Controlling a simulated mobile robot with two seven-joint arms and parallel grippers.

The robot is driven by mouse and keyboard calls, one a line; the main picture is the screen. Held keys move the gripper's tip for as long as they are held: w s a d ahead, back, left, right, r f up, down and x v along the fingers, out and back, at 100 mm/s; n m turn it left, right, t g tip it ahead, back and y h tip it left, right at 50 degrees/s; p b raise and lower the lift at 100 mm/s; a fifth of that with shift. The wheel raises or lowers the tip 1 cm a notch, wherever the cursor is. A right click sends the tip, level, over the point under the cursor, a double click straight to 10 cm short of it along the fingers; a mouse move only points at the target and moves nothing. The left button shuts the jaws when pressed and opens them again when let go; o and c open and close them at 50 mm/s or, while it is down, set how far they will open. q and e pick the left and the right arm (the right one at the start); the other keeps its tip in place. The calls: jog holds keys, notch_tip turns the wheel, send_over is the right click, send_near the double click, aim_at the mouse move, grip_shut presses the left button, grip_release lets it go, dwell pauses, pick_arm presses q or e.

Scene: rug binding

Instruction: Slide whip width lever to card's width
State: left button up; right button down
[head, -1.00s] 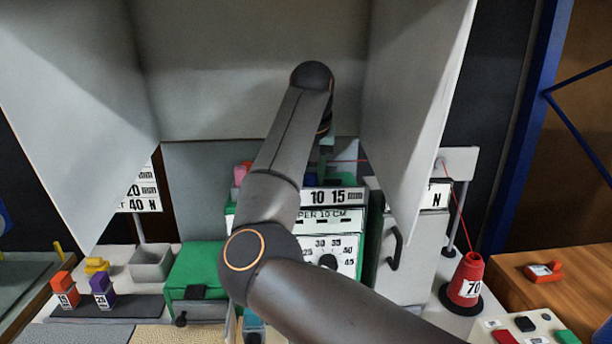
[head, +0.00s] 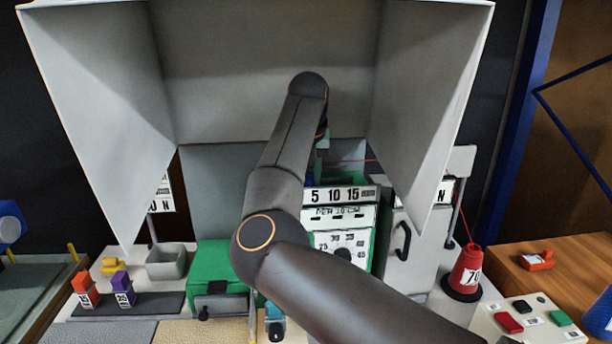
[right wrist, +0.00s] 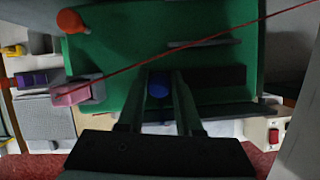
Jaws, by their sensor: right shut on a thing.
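My right gripper (right wrist: 160,95) is over the green machine top in the right wrist view. Its two fingers are shut on a small blue knob (right wrist: 159,89), which looks like the whip width lever's handle. The knob sits beside a dark slot strip (right wrist: 222,76) in the green top. In the head view the right gripper (head: 322,150) hangs behind the width scale (head: 337,195), which reads 5, 10, 15. The lever's exact reading is unclear. I cannot make out a card that gives a width. My left gripper is out of view.
A red thread (right wrist: 205,42) crosses above the green top. A pink part (right wrist: 78,93) and an orange knob (right wrist: 72,21) are near. A red cone (head: 467,268) stands right, with a button panel (head: 525,322). Grey hood panels (head: 425,100) flank my arm.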

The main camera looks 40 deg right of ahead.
jog(key=shift+w+a+r, duration=0.1)
jog(key=shift+w+a, duration=0.05)
jog(key=shift+a, duration=0.05)
jog(key=c, duration=0.6)
grip_release()
jog(key=shift+w+a, duration=0.1)
jog(key=shift+c, duration=0.2)
jog(key=shift+o, duration=0.3)
jog(key=v, duration=1.2)
jog(key=shift+s+r+b, duration=0.15)
jog(key=shift+s+b, duration=0.05)
jog(key=shift+b, duration=0.1)
